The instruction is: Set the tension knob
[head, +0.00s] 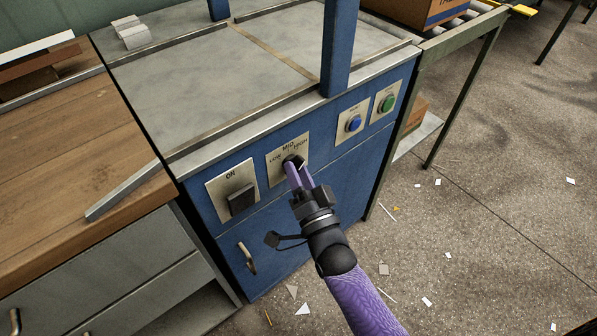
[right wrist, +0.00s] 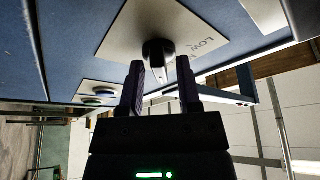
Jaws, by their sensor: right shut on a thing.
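The tension knob (head: 290,158) is black and sits on a pale plate (head: 276,171) marked LOW, MID and HIGH, on the front of the blue cabinet. My right gripper (head: 294,173) reaches it from the front and is shut on it. In the right wrist view the knob (right wrist: 157,52) shows between the fingertips of my right gripper (right wrist: 161,75), with the LOW lettering near it. The fingers partly hide the knob in the head view, and I cannot tell which mark it points to. My left gripper is not in view.
An ON switch (head: 241,199) is left of the knob. A blue button (head: 354,123) and a green button (head: 388,103) are to the right. A cabinet handle (head: 247,258) sticks out below. A wooden bench (head: 70,165) stands at the left. Scraps litter the floor.

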